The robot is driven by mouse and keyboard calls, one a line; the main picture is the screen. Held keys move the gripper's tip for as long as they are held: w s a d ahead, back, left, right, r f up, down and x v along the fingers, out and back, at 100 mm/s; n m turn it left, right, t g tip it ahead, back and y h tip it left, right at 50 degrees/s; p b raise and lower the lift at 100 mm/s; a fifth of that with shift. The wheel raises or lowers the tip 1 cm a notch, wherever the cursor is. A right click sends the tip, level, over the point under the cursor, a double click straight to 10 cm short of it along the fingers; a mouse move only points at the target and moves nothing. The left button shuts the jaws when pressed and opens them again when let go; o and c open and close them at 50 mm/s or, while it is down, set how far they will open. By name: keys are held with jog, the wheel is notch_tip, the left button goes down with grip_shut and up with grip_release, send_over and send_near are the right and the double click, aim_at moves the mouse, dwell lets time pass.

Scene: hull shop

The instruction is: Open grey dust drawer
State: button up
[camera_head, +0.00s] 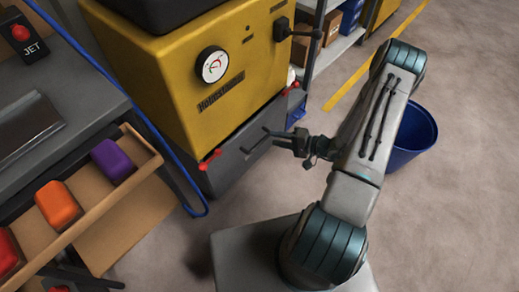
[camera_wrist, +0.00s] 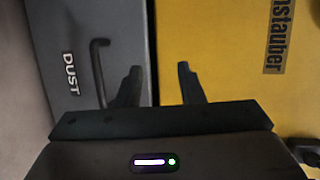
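The grey dust drawer (camera_head: 232,172) sits low under the yellow machine and looks shut. In the wrist view its grey front (camera_wrist: 75,30) carries the word DUST and a dark bar handle (camera_wrist: 97,70). My gripper (camera_head: 279,140) is in front of the drawer, near the handle's right end. In the wrist view my gripper (camera_wrist: 157,80) is open with nothing between its fingers. One finger is beside the handle, over the grey front; the other is over the yellow panel. The handle is not between the fingers, and I cannot tell whether the near finger touches it.
The yellow machine (camera_head: 180,70) has red latches (camera_head: 209,159) at its lower edge. A blue hose (camera_head: 165,145) runs down its left side to the floor. An open wooden drawer (camera_head: 128,185) juts out at left. A blue bin (camera_head: 412,140) stands behind my arm. Floor at right is clear.

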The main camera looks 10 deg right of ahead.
aim_at(260, 142)
jog(key=s+d+f+m+t+h+b, duration=0.1)
jog(key=d+f+m+t+h+b, duration=0.25)
jog(key=f, duration=0.95)
jog(key=b+x, duration=0.1)
jog(key=x, duration=0.3)
jog(key=b+x, duration=0.1)
jog(key=x, duration=0.9)
jog(key=shift+r+b, duration=0.3)
jog(key=shift+b, duration=0.1)
grip_shut()
